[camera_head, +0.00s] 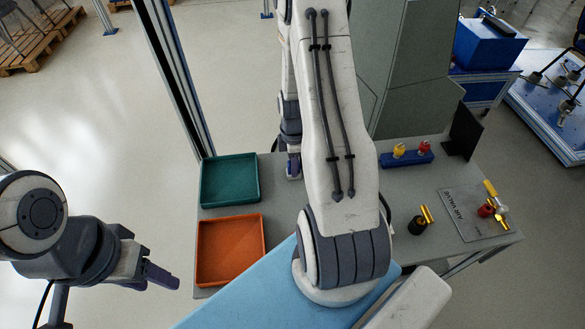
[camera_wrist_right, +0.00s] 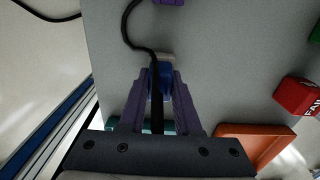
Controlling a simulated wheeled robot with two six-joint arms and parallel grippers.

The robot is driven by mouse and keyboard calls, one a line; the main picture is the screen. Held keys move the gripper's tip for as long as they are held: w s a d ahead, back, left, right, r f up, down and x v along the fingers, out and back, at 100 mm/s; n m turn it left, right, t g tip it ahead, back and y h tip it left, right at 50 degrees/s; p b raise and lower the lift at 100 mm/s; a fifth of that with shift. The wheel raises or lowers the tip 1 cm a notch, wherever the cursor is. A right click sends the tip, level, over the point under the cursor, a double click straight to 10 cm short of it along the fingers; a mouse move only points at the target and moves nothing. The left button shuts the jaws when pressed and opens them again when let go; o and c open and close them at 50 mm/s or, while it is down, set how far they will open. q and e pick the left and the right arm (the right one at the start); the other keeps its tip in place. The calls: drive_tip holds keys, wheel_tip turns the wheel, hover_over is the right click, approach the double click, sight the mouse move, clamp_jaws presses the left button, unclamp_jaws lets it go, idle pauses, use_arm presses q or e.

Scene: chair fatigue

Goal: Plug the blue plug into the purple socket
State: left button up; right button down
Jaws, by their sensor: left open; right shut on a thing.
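My right gripper (camera_wrist_right: 160,82) is shut on the blue plug (camera_wrist_right: 166,80), seen between its two purple fingers in the right wrist view. A pale end shows at the plug's tip, and a black cable runs from it. A purple piece (camera_wrist_right: 168,2), perhaps the purple socket, is cut off by the top edge of that view, ahead of the plug and apart from it. In the head view the right gripper (camera_head: 293,167) shows small beside the teal tray, partly hidden by my arm. My left gripper (camera_head: 160,278) is open and empty, left of the table.
A teal tray (camera_head: 203,188) and an orange tray (camera_head: 200,262) sit on the grey table's left side. A red block (camera_wrist_right: 298,95) lies right in the wrist view. A blue block with yellow and red parts (camera_head: 388,161) and an air valve plate (camera_head: 460,213) stand right.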

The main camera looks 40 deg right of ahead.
drive_tip(key=shift+r, duration=0.1)
drive_tip(key=shift+r+p, duration=1.2)
drive_tip(key=shift+r, duration=0.15)
wheel_tip(320, 180, up, 4)
drive_tip(key=p, duration=0.3)
